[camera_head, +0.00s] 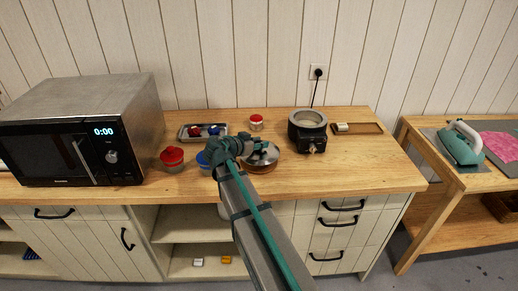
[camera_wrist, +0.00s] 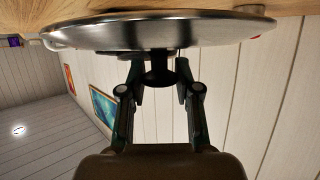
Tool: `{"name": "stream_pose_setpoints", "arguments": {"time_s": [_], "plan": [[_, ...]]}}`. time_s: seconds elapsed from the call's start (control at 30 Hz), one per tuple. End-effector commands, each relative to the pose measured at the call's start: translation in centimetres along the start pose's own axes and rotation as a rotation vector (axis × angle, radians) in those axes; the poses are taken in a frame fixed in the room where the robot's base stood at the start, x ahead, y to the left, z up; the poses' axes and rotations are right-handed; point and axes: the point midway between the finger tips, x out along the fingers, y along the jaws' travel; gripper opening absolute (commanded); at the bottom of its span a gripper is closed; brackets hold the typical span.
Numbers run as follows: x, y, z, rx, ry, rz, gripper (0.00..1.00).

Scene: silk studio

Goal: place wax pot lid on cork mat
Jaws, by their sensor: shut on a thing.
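The wax pot lid (camera_head: 266,152) is a shiny metal disc with a dark knob. My gripper (camera_wrist: 158,78) is shut on its knob in the wrist view, where the lid (camera_wrist: 150,34) spans the top of the picture with wood-coloured surface beyond it. In the head view my gripper (camera_head: 243,149) reaches to the lid from the left. A round brown rim (camera_head: 262,169), probably the cork mat, shows just under the lid; the lid hides most of it. I cannot tell whether lid and mat touch. The wax pot (camera_head: 307,128) stands open, behind and to the right.
Red-lidded jar (camera_head: 172,158) and blue-topped jar (camera_head: 204,160) stand left of my gripper. A metal tray (camera_head: 184,139) with red and blue items and another red-lidded jar (camera_head: 256,122) are behind. A shallow wooden tray (camera_head: 370,128) lies right. The counter's right front (camera_head: 365,170) is clear.

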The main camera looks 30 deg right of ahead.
Motion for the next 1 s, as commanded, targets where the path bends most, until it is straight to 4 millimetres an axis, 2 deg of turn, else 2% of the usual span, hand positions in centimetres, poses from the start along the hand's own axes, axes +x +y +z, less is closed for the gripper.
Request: {"name": "stream_pose_setpoints", "arguments": {"time_s": [0.4, 0.87, 0.9, 1.0], "plan": [[1.4, -0.2, 2.9, -0.001, 0.000, 0.000, 0.00], [1.6, -0.2, 3.4, 0.000, 0.000, 0.000, 0.00], [1.6, -0.2, 3.3, 0.000, 0.000, 0.000, 0.36], [1.6, -0.2, 3.3, 0.000, 0.000, 0.000, 0.52]]}}
